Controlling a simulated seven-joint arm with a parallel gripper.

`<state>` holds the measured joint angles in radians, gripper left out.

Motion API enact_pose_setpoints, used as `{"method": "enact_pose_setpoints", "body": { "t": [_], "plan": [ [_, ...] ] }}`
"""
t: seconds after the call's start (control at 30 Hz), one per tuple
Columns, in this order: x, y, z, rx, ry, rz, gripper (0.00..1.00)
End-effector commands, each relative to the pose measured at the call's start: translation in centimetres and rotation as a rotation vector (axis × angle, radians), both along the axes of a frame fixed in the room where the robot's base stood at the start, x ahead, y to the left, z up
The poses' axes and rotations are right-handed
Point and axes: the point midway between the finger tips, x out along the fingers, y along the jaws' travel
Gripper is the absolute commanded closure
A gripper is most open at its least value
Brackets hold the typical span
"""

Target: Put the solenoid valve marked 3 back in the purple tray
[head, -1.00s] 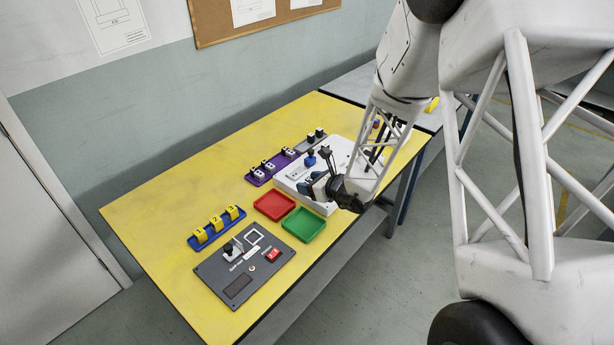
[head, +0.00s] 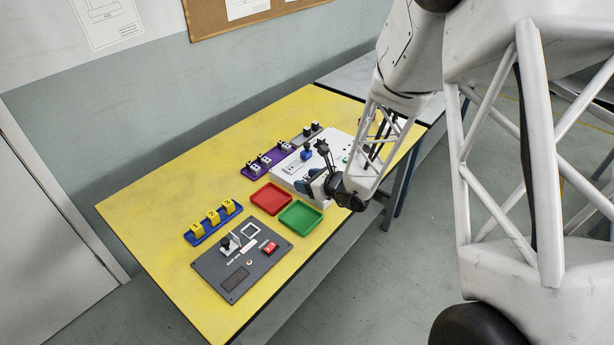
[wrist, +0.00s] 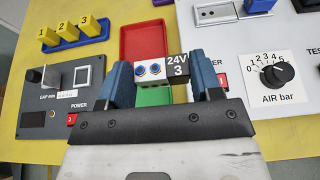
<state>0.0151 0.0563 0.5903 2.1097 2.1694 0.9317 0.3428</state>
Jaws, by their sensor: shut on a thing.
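My gripper (wrist: 165,88) is shut on the solenoid valve marked 3 (wrist: 151,71), a white block with two blue-ringed ports and a black side reading "24V 3". It is held between the two blue fingers. In the head view my gripper (head: 316,182) is over the front part of the white test board, and the valve cannot be made out there. The purple tray (head: 276,164) lies behind the board's left end, with several small white-and-black blocks in it. In the wrist view only a sliver of purple shows at the top edge.
A red tray (head: 270,198) and a green tray (head: 300,217) lie left of the white board (head: 285,179). A blue rack (head: 214,233) with yellow numbered pieces and a dark panel (head: 232,270) are further left. A blue fitting (head: 306,154) stands up on the board.

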Motion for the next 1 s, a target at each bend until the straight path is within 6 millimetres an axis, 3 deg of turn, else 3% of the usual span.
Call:
{"method": "enact_pose_setpoints", "body": {
  "t": [0.27, 0.47, 0.67, 1.0],
  "plan": [
    [0.3, -0.1, 0.0, 0.0, 0.0, -0.004, 0.67],
    [2.4, -1.3, -0.2, -0.003, -0.003, -0.042, 0.67],
    [7.2, -4.1, -0.8, -0.009, -0.005, -0.131, 0.67],
    [17.2, -11.5, -2.1, -0.01, -0.006, -0.333, 0.67]
  ]
}}
